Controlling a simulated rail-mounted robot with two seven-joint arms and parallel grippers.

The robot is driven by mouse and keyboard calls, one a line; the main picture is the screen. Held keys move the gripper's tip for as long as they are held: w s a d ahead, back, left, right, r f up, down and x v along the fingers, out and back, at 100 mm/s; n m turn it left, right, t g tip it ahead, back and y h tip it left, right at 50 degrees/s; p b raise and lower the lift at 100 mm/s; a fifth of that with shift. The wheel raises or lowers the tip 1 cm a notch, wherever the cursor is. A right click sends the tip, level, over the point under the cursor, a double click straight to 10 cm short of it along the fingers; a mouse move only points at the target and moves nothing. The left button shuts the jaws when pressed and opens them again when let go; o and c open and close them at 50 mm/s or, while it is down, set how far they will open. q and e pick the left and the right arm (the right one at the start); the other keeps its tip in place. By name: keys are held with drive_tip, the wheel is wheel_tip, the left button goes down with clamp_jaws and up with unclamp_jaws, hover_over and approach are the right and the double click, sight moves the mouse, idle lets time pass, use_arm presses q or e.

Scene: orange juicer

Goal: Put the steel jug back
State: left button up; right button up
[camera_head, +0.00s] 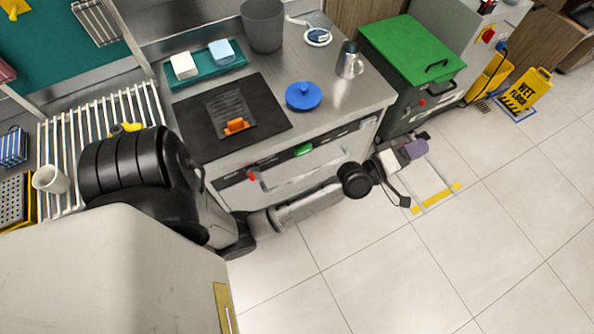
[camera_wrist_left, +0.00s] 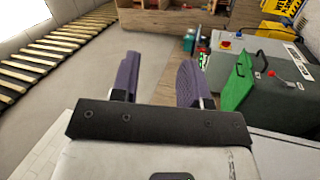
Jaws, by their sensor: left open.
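The steel jug (camera_head: 349,60) stands upright at the right back of the steel counter (camera_head: 345,92), with its handle toward the right. Nothing is holding it. My left gripper (camera_head: 413,149) is out over the floor in front of the counter's right end, well apart from the jug. In the left wrist view, its two purple fingers (camera_wrist_left: 158,78) stand apart with nothing between them. I cannot make out the jug in the left wrist view. My right gripper shows in neither view.
A blue lidded disc (camera_head: 303,96), a grey bucket (camera_head: 263,25) and a teal tray (camera_head: 205,70) with two blocks are on the counter. A green-lidded bin (camera_head: 412,50) stands to its right. A yellow wet-floor sign (camera_head: 526,92) stands farther right.

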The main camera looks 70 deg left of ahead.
use_arm(q)
drive_tip(key=s+d+f+m+g+h, duration=0.2)
drive_tip(key=s+d+f+m+g, duration=0.25)
drive_tip(key=s+f+m, duration=0.2)
drive_tip(key=s+d+f+m+g+h, duration=0.3)
drive_tip(key=s+f+m+g, duration=0.3)
drive_tip(key=s+m, duration=0.15)
drive_tip(key=s+f+m+g+y, duration=0.1)
drive_tip(key=s+m+g, duration=0.1)
drive_tip(key=s, duration=0.6)
drive_tip(key=s+a+f+m+g+y, duration=0.1)
drive_tip(key=s+m+g+y, duration=0.1)
drive_tip(key=s+g, duration=0.3)
drive_tip(key=s, duration=0.4)
drive_tip(key=shift+s+a+f, duration=0.15)
drive_tip(key=shift+s+f, duration=0.1)
drive_tip(key=shift+f, duration=0.15)
